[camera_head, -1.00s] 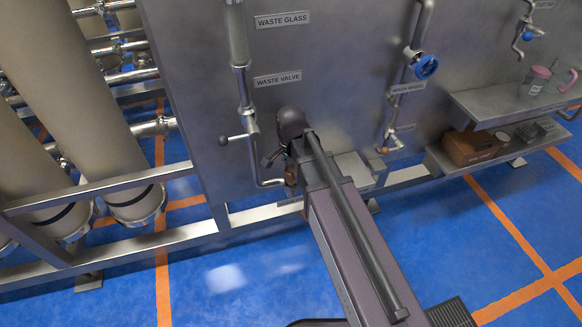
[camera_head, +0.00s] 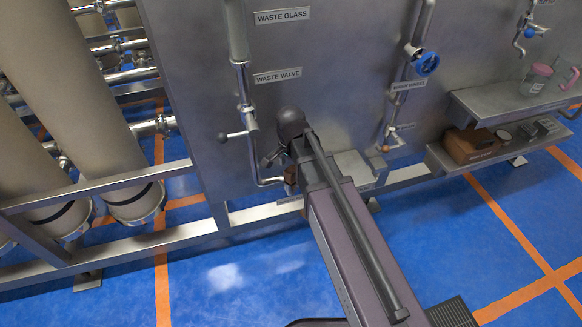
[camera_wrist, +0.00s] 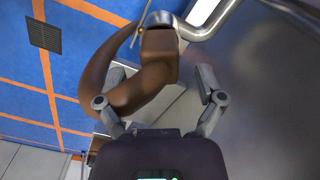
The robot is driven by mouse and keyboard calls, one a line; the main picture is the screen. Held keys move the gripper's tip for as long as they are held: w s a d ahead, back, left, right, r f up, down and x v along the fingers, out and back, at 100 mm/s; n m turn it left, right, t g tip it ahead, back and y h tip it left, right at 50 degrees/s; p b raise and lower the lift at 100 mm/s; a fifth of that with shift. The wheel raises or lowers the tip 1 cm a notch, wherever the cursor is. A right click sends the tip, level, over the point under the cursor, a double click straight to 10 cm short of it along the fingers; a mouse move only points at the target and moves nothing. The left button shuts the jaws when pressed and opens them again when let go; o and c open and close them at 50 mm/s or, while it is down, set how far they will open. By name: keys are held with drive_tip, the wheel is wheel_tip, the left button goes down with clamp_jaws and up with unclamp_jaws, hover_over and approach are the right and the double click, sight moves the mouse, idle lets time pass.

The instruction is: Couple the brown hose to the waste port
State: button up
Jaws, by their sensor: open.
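The brown hose (camera_wrist: 160,52) shows in the wrist view, curving down and left from a thick cuff. The cuff's upper end meets the metal ring (camera_wrist: 160,18) at the end of the bent waste pipe (camera_wrist: 205,22); whether it is locked there I cannot tell. My gripper (camera_wrist: 161,76) is open, its fingers on either side of the hose below the cuff. In the head view, a bit of the brown hose (camera_head: 290,180) shows at the waste port, the end of the waste pipe (camera_head: 262,182). My arm hides most of it.
The waste valve's lever (camera_head: 234,136) is on the pipe just above. A steel panel (camera_head: 345,90) stands close behind, and a frame rail (camera_head: 250,213) runs low along it. To the right are a blue wash wheel (camera_head: 427,64) and shelves (camera_head: 500,103). Blue floor is free in front.

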drive_tip(key=shift+r, duration=0.1)
drive_tip(key=shift+r+p, duration=2.45)
drive_tip(key=shift+p, duration=0.05)
drive_tip(key=shift+f, duration=0.15)
drive_tip(key=shift+r+p, duration=1.85)
drive_tip(key=shift+r, duration=0.1)
drive_tip(key=w+d+m, duration=0.3)
drive_tip(key=w+d, duration=0.1)
drive_tip(key=d, duration=0.5)
drive_tip(key=w+d+m, duration=0.2)
drive_tip(key=w+d, duration=0.3)
drive_tip(key=d, duration=0.3)
drive_tip(key=shift+d+m, duration=0.4)
